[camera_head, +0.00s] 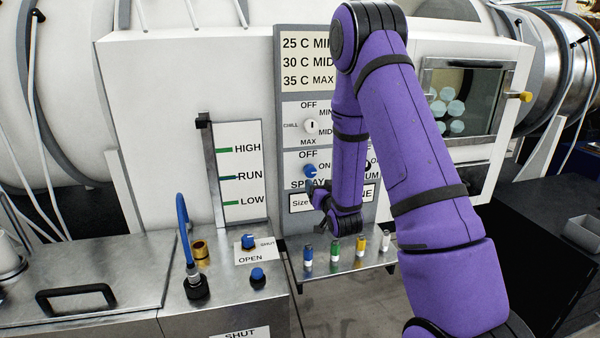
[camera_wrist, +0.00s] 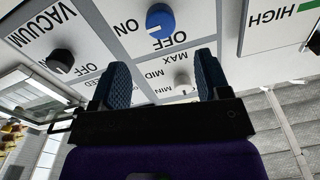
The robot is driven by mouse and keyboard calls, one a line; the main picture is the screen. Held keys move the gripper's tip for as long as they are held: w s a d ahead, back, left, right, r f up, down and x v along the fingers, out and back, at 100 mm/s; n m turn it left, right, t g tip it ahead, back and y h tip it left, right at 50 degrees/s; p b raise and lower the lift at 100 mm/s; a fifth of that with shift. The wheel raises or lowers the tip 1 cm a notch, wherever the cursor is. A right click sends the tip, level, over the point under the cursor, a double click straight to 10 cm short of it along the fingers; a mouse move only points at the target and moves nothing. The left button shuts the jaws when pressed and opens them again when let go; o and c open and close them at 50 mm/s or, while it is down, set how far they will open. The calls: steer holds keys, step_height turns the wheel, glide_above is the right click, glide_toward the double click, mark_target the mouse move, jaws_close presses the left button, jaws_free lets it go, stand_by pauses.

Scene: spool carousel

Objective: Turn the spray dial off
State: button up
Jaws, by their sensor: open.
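The spray dial (camera_head: 310,171) is a round blue knob on the grey panel, between the OFF and ON labels and above the word SPRAY. It also shows in the wrist view (camera_wrist: 160,20), upside down, with a white mark on its face; I cannot tell exactly which label the mark points to. My gripper (camera_wrist: 163,76) is open and empty, its two dark blue fingers apart. The dial lies ahead of the gap between the fingertips, not touched. In the head view my gripper is small and dark, just below the dial.
The white chill dial (camera_head: 311,126) sits above the spray dial. The black vacuum dial (camera_wrist: 60,61) is beside it, partly hidden by my arm in the head view. Below are a shelf with several coloured vials and a bench with a blue OPEN/SHUT knob (camera_head: 248,241).

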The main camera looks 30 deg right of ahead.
mark_target(311, 173)
steer(key=x, duration=1)
steer(key=shift+w, duration=0.2)
steer(key=c, duration=0.9)
